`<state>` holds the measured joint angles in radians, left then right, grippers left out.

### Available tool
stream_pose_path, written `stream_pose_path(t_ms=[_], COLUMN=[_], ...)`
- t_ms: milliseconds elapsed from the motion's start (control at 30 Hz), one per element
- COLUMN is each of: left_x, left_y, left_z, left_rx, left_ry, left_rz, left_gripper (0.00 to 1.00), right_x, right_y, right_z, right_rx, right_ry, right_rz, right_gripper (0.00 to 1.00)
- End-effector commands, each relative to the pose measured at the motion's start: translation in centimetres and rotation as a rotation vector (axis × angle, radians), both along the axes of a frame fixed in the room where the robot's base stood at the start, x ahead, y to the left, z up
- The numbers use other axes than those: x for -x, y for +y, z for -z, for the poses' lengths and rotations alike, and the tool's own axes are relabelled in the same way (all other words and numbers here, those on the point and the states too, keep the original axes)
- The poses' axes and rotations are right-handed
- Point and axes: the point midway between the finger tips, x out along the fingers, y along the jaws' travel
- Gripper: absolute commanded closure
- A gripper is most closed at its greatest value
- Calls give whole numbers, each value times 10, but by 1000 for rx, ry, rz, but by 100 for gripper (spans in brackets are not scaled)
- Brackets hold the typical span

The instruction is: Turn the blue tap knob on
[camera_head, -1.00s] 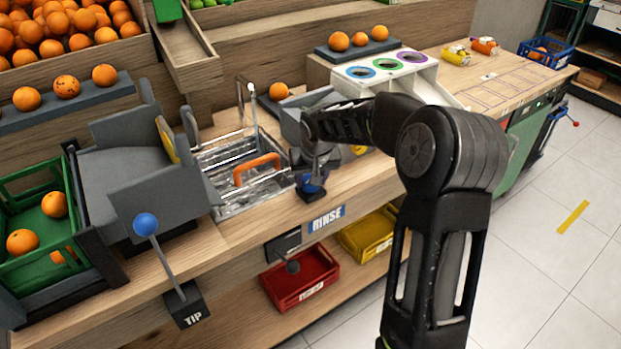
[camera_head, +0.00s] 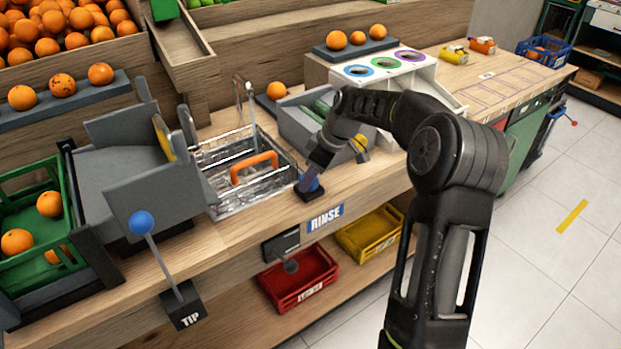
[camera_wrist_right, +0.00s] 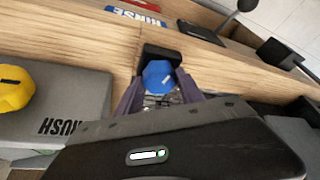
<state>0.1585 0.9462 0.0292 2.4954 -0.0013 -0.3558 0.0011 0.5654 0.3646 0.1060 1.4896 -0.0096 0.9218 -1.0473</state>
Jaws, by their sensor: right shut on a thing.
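The blue tap knob (camera_head: 311,184) sits on a small black base at the counter's front edge, just above the RINSE label. In the right wrist view the blue knob (camera_wrist_right: 159,75) shows a faceted face with a small light mark. My right gripper (camera_head: 312,176) reaches down to it from above, its fingers (camera_wrist_right: 160,88) on either side of the knob and shut on it. The tap spout (camera_head: 246,105) stands behind the sink basin (camera_head: 225,160), which holds an orange-handled wire basket (camera_head: 254,166). My left gripper is not in view.
A grey bin (camera_head: 296,125) stands right of the sink, with a yellow knob (camera_head: 360,143) beside it. A blue-balled TIP lever (camera_head: 141,222) stands at the front left. Red (camera_head: 298,279) and yellow (camera_head: 371,235) crates sit on the shelf below.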

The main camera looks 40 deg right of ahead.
Motion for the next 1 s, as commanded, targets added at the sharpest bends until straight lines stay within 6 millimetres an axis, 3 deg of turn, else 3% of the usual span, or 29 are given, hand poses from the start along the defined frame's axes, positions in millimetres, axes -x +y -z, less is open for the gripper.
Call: stream_pose_path(t_ms=[400, 933, 967, 1000], left_x=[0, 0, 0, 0], left_y=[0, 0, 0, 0], left_z=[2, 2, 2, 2], left_rx=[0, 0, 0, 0], left_ry=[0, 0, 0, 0], left_rz=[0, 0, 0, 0], left_gripper=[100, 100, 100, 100], right_x=[-1, -1, -1, -1], right_y=[-2, -2, -2, -2], right_z=[0, 0, 0, 0], right_rx=[2, 4, 4, 4], right_ry=[0, 1, 1, 1], right_rz=[-231, -262, -262, -262], right_gripper=[96, 96, 53, 50])
